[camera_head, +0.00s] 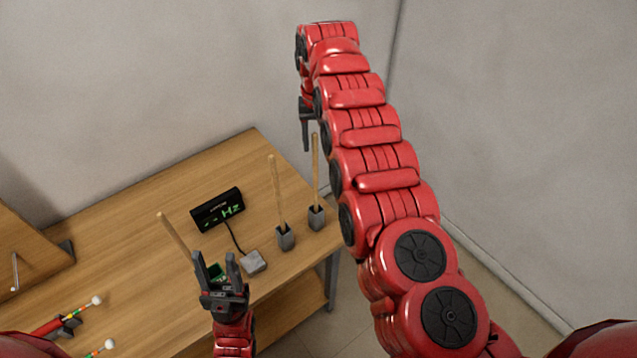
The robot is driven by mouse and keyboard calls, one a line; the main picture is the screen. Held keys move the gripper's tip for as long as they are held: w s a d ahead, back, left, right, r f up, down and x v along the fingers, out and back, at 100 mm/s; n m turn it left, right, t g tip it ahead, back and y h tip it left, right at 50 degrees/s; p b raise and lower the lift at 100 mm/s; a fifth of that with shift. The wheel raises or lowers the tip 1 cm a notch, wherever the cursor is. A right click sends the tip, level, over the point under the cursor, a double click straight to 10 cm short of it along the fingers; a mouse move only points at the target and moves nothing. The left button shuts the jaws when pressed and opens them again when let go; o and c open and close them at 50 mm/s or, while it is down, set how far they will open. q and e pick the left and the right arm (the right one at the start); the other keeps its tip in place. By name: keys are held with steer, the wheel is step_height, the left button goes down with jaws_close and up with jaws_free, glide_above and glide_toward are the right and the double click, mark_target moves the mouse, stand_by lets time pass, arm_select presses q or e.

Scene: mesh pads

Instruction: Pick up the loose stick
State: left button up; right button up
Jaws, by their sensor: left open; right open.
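Three thin wooden sticks stand on the table. One stick (277,190) rises from a grey holder (285,237), and another stick (315,165) rises from a second grey holder (316,217). The third stick (176,236) leans to the left, its lower end hidden behind my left gripper (215,262). I cannot tell which stick is loose. My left gripper is open over the table's front part, its fingers pointing up in the picture, beside the leaning stick. My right gripper (305,140) is open, partly hidden by its arm, just above the rightmost stick in the picture.
A black display (217,209) with green characters is wired to a small grey box (254,261). A green board (217,271) shows behind my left gripper. White-tipped mallets (95,300) lie at lower left. The wooden table (150,215) is clear at its back, near the wall.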

mark_target(315, 154)
steer(key=f, duration=0.1)
steer(key=f+p, duration=0.1)
steer(key=w+a+f, duration=0.1)
steer(key=f, duration=0.1)
steer(key=shift+f+p, duration=0.1)
steer(key=shift+p, duration=0.2)
steer(key=shift+d+f, duration=0.15)
steer(key=shift+f, duration=0.15)
steer(key=shift+s+d, duration=0.15)
steer(key=shift+d, duration=0.05)
steer(key=shift+a, duration=0.2)
steer(key=c, duration=0.7)
steer(key=shift+d, duration=0.1)
jaws_close()
